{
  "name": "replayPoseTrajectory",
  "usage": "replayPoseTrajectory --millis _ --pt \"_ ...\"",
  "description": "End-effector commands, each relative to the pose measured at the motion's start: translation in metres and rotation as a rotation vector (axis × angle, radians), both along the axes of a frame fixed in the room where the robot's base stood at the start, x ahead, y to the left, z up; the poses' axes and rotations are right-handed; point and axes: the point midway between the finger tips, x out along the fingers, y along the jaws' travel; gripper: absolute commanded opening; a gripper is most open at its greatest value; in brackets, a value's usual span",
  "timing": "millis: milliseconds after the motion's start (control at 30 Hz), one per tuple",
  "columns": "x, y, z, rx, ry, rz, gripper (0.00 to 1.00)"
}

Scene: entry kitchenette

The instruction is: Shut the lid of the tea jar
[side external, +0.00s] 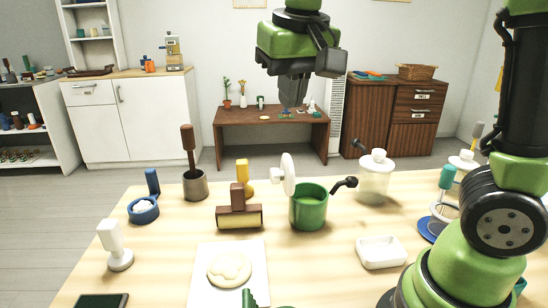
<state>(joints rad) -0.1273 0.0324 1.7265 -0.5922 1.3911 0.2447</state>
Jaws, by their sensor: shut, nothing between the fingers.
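The tea jar looks to be the green round pot (308,208) in the middle of the table. A white round lid (289,174) with a knob stands upright at its left rim, so the pot's mouth is open. A dark knobbed handle (345,184) sticks out at the pot's right. My gripper (292,106) is high above the table, fingers pointing down, shut and empty. In the picture it is above the pot and apart from it.
A white lidded jar (374,182) stands right of the pot, with a white dish (380,252) in front. A brown-and-yellow block tool (239,214) and a grey cup (195,185) are left. A white board (232,285) with dough lies in front.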

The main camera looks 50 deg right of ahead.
Motion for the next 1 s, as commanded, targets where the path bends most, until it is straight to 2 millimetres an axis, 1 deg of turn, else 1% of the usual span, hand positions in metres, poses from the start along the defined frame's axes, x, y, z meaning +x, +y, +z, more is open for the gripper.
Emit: replayPoseTrajectory --millis 33,100,167,200,300,400,533,733,867,1000 --pt "0.019 0.000 -0.006 -0.041 0.035 -0.027 0.00" --pt "0.042 -0.001 -0.015 -0.107 0.069 -0.077 0.00" --pt "0.060 -0.001 -0.024 -0.163 0.092 -0.124 0.00" --pt "0.072 -0.001 -0.031 -0.201 0.104 -0.159 0.00" --pt "0.097 0.000 -0.050 -0.292 0.116 -0.240 0.00" --pt "0.114 0.002 -0.067 -0.365 0.114 -0.311 0.00" --pt "0.125 0.004 -0.082 -0.424 0.103 -0.374 0.00" --pt "0.129 0.001 -0.093 -0.450 0.097 -0.402 0.00" --pt "0.128 -0.010 -0.106 -0.451 0.100 -0.402 0.00" --pt "0.127 -0.027 -0.129 -0.448 0.102 -0.403 0.00"
